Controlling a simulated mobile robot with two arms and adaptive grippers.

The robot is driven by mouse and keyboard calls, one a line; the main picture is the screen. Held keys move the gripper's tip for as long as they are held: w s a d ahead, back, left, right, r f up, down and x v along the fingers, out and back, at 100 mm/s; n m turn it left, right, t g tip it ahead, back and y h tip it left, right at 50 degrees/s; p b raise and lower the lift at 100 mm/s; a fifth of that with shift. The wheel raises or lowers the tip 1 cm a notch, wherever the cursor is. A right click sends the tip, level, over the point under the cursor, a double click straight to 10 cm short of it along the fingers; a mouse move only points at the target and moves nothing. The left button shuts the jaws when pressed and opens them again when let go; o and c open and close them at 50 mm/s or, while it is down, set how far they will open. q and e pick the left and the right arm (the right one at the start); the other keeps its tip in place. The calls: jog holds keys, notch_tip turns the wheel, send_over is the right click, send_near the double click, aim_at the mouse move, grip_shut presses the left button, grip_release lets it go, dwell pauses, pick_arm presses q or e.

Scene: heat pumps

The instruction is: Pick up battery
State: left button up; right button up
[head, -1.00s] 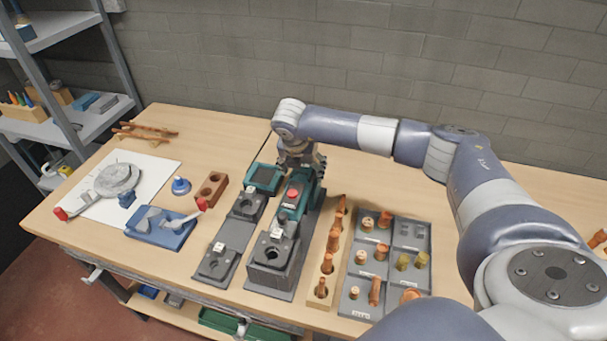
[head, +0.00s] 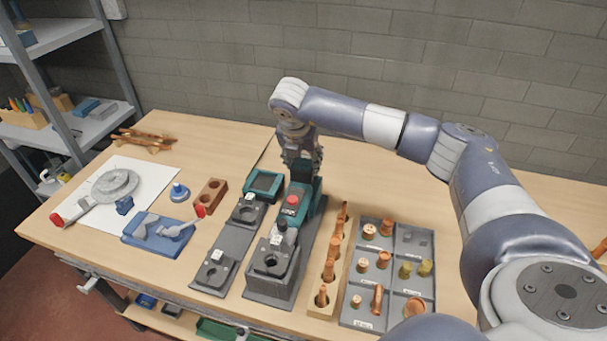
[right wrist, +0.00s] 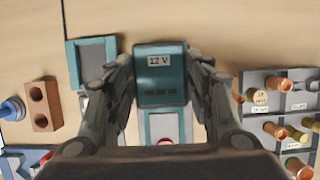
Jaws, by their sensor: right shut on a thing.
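The battery (right wrist: 160,75) is a teal block marked "12 V". In the right wrist view it sits between the two fingers of my right gripper (right wrist: 160,85), which is shut on it. In the head view my right gripper (head: 302,165) points down just behind the teal and grey device (head: 298,204) with a red button. The battery is hard to make out there against the device's teal body. My left gripper is not in view.
A teal-framed unit (head: 264,185) stands left of the device. A wooden block with copper fittings (head: 328,272) and a grey tray of fittings (head: 347,313) lie to the right. A blue vise-like tool (head: 150,235) and a brown block (head: 209,193) lie left. Clear bench lies behind.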

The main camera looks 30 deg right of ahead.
aim_at(303, 163)
notch_tip(303, 163, up, 13)
jog(key=b, duration=0.3)
jog(key=shift+b, duration=0.35)
